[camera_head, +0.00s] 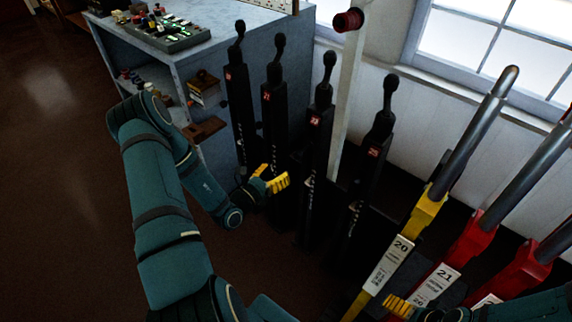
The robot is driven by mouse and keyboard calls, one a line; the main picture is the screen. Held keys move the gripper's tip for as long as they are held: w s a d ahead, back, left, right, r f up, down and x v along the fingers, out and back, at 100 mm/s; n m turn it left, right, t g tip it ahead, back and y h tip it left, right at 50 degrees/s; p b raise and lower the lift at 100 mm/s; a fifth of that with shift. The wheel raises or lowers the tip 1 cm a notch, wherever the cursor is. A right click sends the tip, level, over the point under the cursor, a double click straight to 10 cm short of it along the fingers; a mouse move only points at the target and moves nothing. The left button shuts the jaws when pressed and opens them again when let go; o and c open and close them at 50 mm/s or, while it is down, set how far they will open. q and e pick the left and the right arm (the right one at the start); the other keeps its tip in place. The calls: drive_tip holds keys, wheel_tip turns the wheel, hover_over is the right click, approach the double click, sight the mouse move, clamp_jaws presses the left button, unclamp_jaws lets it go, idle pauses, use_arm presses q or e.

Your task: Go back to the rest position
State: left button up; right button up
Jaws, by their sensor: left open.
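My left gripper (270,178), with yellow fingertips, is open and empty. It is in front of the black lever posts, near the lower part of the post labelled 21 (274,110); I cannot tell if it touches. My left arm is stretched forward from the bottom of the view. My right gripper (400,306) shows only in part at the bottom right, with yellow ridged fingertips beside the plate labelled 20 (390,262). Whether it is open or shut is hidden.
More black lever posts (318,130) (372,155) stand to the right. A yellow lever (428,205) and red levers (472,240) with grey handles lean at the right. A blue-grey cabinet (225,50) stands at the upper left. The brown floor (60,200) at left is clear.

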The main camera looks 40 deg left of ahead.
use_arm(q)
drive_tip(key=shift+s+a, duration=0.1)
drive_tip(key=shift+s, duration=0.7)
